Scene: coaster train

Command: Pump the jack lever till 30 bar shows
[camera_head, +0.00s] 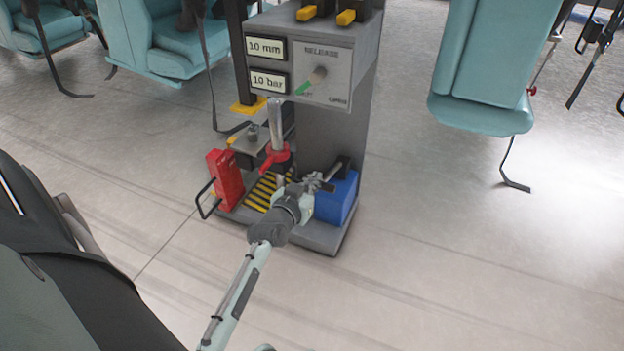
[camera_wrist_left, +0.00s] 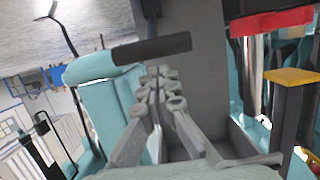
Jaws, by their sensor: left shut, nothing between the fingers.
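The panel (camera_head: 335,95) shows "10 mm" on its upper display (camera_head: 265,47) and "10 bar" on its lower display (camera_head: 268,82). The jack lever's dark handle (camera_head: 341,167) is above the blue pump box (camera_head: 338,200); the handle also shows in the left wrist view (camera_wrist_left: 152,48). My left gripper (camera_head: 317,182) is shut and empty, close beside the handle. In the wrist view its fingertips (camera_wrist_left: 163,75) lie just below the handle in the picture; whether they touch it I cannot tell. My right gripper is not in view.
A red block (camera_head: 226,178) with a black loop handle stands left on the base. A metal post (camera_head: 276,125) with a red collar (camera_head: 277,158) rises beside it. Teal seats (camera_head: 483,65) hang at back right and back left. The floor in front is clear.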

